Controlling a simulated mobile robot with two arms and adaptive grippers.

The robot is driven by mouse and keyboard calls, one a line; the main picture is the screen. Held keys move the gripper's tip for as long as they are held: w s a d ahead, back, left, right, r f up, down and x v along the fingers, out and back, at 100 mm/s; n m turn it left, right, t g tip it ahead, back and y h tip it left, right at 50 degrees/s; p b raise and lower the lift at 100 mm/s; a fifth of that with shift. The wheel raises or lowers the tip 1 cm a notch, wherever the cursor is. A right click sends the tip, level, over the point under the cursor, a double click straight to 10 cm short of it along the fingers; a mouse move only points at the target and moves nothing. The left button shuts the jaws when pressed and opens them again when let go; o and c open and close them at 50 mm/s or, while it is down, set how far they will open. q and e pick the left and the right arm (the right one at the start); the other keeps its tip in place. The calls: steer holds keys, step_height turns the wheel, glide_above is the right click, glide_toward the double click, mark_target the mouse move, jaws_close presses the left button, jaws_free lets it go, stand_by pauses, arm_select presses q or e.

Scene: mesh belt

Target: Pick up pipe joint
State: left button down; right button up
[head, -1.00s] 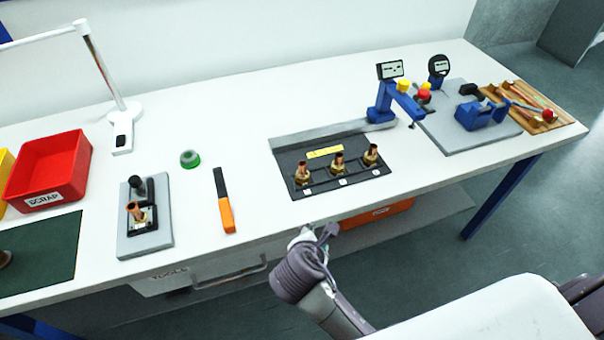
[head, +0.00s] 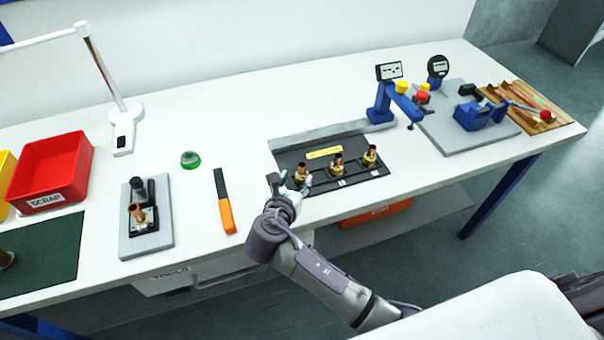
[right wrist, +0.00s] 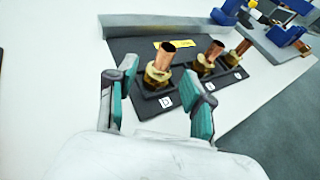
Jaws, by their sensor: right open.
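Three brass pipe joints with copper stubs stand upright in a row on a black tray (head: 320,185): the left one (head: 301,171), the middle one (head: 337,162) and the right one (head: 370,156). Another copper and brass joint (head: 137,212) sits in a fixture at left. My right gripper (head: 288,181) is at the tray's near left corner, close to the left joint. In the right wrist view its teal-padded fingers (right wrist: 158,103) are open and empty. The left joint (right wrist: 158,72) appears ahead, between the fingertips. My left gripper is not in view.
An orange-handled tool (head: 224,202) and a green ring (head: 190,160) lie left of the tray. A red scrap bin (head: 52,172) is at far left. A blue gauge stand (head: 382,102) stands behind the tray's right end.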

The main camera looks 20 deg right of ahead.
mark_target(301, 171)
steer(key=x, duration=0.1)
steer(key=p+x, duration=0.1)
steer(key=x, duration=0.2)
steer(key=shift+w+d+r, duration=0.2)
steer(key=shift+w+d, duration=0.1)
steer(key=shift+d, duration=0.15)
steer(key=shift+w+d+f, duration=0.15)
steer(key=shift+w, duration=0.15)
steer(key=shift+s, duration=0.1)
jaws_close()
